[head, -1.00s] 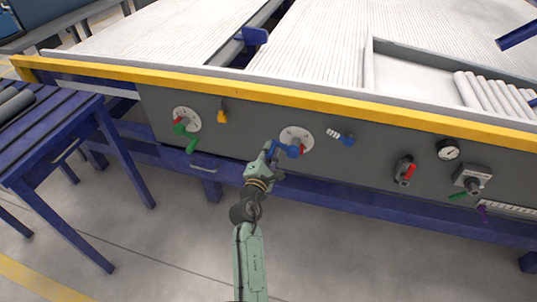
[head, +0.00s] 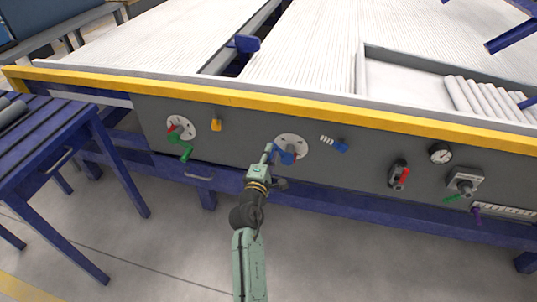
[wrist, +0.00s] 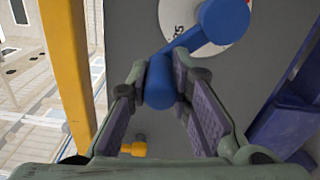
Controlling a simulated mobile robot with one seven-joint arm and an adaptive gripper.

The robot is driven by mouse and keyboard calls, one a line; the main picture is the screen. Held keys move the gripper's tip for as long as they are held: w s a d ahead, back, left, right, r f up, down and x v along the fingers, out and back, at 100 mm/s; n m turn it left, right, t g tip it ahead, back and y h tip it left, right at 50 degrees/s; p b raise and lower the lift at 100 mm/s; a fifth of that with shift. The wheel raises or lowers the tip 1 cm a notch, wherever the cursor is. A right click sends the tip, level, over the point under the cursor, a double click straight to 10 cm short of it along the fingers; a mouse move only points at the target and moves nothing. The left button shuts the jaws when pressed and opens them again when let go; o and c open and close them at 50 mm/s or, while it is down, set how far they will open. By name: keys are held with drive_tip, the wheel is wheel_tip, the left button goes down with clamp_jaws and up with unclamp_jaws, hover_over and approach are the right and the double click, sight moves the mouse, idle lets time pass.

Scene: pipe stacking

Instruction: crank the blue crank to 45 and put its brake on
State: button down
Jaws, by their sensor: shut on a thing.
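The blue crank (head: 287,157) sits on a white round dial (head: 293,141) on the grey panel, with a red piece beside its hub. My gripper (head: 268,151) is at the crank's handle, left of the hub. In the wrist view the blue handle (wrist: 160,82) stands between the two fingers (wrist: 160,95), which are shut on it, and the arm runs up to the round blue hub (wrist: 225,18). The dial's numbers are mostly hidden or too small to read. A small blue lever (head: 341,146) with a striped white-and-blue part is right of the dial.
A green crank (head: 180,138) and a yellow lever (head: 216,125) are to the left on the panel. A red-handled valve (head: 400,175), a gauge (head: 440,153) and a grey box (head: 465,181) are to the right. A yellow rail (head: 270,103) runs above the panel.

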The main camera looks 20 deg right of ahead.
drive_tip(key=shift+d+r, duration=0.1)
drive_tip(key=c, duration=1.4)
unclamp_jaws()
drive_tip(key=shift+c, duration=0.2)
drive_tip(key=shift+s, duration=0.15)
drive_tip(key=v, duration=1.2)
drive_tip(key=shift+c, duration=0.4)
